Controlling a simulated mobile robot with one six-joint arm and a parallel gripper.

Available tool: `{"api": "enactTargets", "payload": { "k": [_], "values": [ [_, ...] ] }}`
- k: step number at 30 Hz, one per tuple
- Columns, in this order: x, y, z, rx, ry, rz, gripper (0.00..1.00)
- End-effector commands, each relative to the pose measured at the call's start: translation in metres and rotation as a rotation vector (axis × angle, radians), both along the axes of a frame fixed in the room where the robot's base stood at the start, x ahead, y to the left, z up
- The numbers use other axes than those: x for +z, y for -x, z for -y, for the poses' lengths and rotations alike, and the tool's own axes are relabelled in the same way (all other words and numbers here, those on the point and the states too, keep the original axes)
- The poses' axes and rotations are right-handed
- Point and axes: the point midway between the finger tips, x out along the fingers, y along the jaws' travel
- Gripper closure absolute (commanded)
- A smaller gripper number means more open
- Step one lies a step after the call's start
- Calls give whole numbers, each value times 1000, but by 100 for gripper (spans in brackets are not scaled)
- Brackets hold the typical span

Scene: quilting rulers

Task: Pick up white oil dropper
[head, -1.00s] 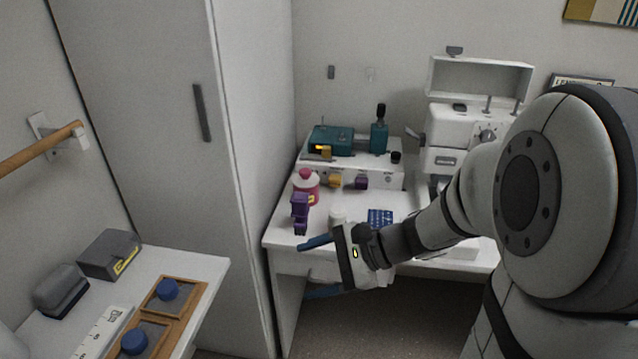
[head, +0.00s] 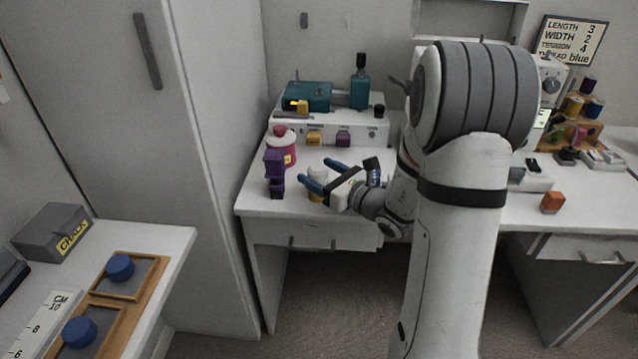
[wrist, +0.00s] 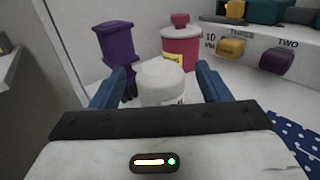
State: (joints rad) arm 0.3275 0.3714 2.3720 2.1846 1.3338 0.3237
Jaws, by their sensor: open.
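A white bottle-like object with a rounded top, which looks like the oil dropper (wrist: 163,84), stands upright on the white table. In the wrist view it is between and just ahead of my gripper's two blue fingers, and its lower part is hidden by the gripper body. My gripper (wrist: 160,73) is open, with one finger on each side of the dropper; I cannot tell if either touches it. In the head view my gripper (head: 323,176) is low over the table's left part, and the dropper (head: 317,173) is partly covered by it.
A purple object (head: 275,172) stands close left of the dropper, with a pink pot (head: 287,150) behind. A white shelf unit (head: 360,131) with yellow and purple knobs is at the back. A blue dotted cloth (wrist: 292,133) lies to the right. A tall cabinet (head: 205,150) stands left.

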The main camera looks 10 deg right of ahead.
Motion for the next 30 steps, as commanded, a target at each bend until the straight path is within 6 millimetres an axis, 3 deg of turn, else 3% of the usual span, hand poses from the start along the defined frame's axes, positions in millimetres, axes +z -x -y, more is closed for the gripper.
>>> {"api": "enactTargets", "payload": {
  "k": [6,14,27,30],
  "values": [
    [-2,-22,-14,0,2,1,30],
    [-1,-24,-14,-3,1,0,30],
    [-1,-23,-13,-4,1,0,66],
    [-1,-23,-13,-4,2,1,67]
  ]
}}
